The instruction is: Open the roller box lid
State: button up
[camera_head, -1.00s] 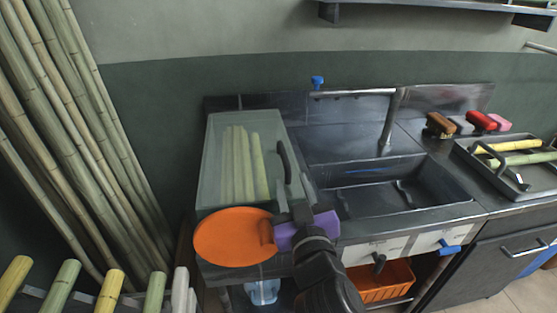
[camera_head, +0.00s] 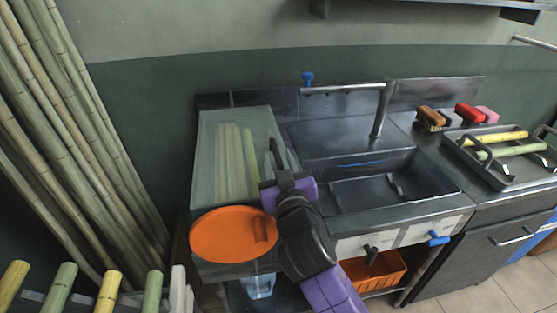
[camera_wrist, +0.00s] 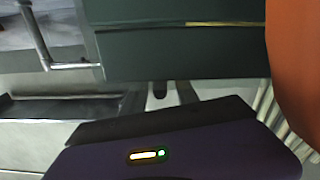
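The roller box is a see-through greenish box (camera_head: 208,150) left of the sink in the head view, with several pale canes (camera_head: 236,165) visible through it. Its lid looks closed. A dark curved handle (camera_head: 279,152) stands on its right side. My gripper (camera_head: 280,174), purple and dark, is at the lower end of this handle. Whether it touches the handle is unclear. In the wrist view my gripper (camera_wrist: 160,100) points at a dark green panel (camera_wrist: 180,45), with a small dark piece between the fingers. The finger gap is not clear.
An orange round piece (camera_head: 220,236) sits in front of the box, close left of my gripper. The sink (camera_head: 370,190) with its tap (camera_head: 382,110) is on the right. Tall canes (camera_head: 75,130) lean on the left. An orange bin (camera_head: 375,278) stands below the sink.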

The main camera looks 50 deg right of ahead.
jog(key=c, duration=0.7)
grip_shut()
jog(key=shift+d, duration=0.1)
dwell(0.5)
